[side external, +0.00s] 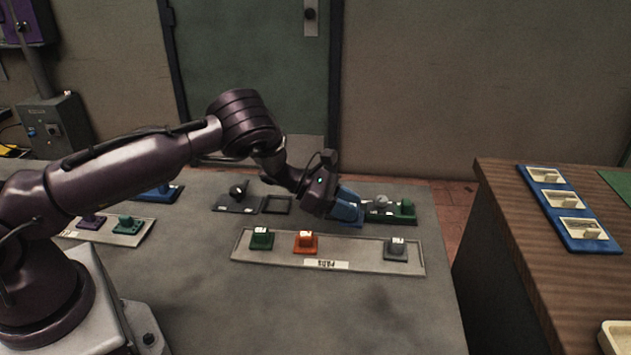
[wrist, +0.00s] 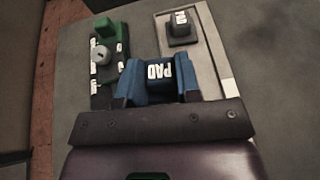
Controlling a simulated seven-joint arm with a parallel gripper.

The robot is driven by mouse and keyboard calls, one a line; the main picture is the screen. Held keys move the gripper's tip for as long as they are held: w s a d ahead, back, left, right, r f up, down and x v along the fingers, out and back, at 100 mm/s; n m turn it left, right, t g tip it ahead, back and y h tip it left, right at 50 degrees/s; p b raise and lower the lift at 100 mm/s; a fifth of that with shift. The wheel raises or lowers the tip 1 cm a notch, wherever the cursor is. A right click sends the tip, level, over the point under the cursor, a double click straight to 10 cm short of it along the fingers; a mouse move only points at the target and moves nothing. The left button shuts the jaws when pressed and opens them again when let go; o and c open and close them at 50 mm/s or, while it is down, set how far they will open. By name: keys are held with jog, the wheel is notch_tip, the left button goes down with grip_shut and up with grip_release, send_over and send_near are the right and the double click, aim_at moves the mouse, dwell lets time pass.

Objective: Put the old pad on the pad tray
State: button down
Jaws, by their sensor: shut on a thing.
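In the side view my gripper (side external: 342,208) is beyond the pad tray, left of a dark green fixture. Blue shows at the jaws there, but I cannot separate pad from fingers or tell whether the pad touches anything. The pad tray (side external: 285,257) is long and pale grey, with a white label on its front. It holds a green pad (side external: 262,239), an orange pad (side external: 305,242) and a grey pad (side external: 396,250), which also shows in the wrist view (wrist: 180,30).
The green fixture (side external: 391,214) has a grey knob and a green block. A dark plate with a black knob (side external: 238,195) and an empty square frame (side external: 277,205) lie left of my gripper. The pad tray is bare between its orange and grey pads.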

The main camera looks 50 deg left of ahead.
aim_at(348, 249)
jog(key=d+m+g, duration=0.1)
jog(key=s+d+h, duration=0.1)
jog(key=d+m+g, duration=0.1)
jog(key=shift+s+r+m+g+h, duration=0.2)
jog(key=shift+r+m+g+h, duration=0.05)
jog(key=shift+m+g+h, duration=0.05)
jog(key=shift+s+d+m+g, duration=0.2)
jog(key=shift+s+m+g, duration=0.1)
jog(key=shift+s, duration=0.05)
jog(key=shift+f, duration=2.5)
jog(key=shift+f, duration=0.2)
jog(key=c, duration=0.7)
grip_release()
jog(key=shift+c, duration=0.2)
jog(key=shift+a, duration=0.15)
jog(key=v, duration=1.2)
jog(key=shift+s+a+r, duration=0.1)
jog(key=shift+a+r, duration=0.05)
jog(key=shift+a, duration=0.2)
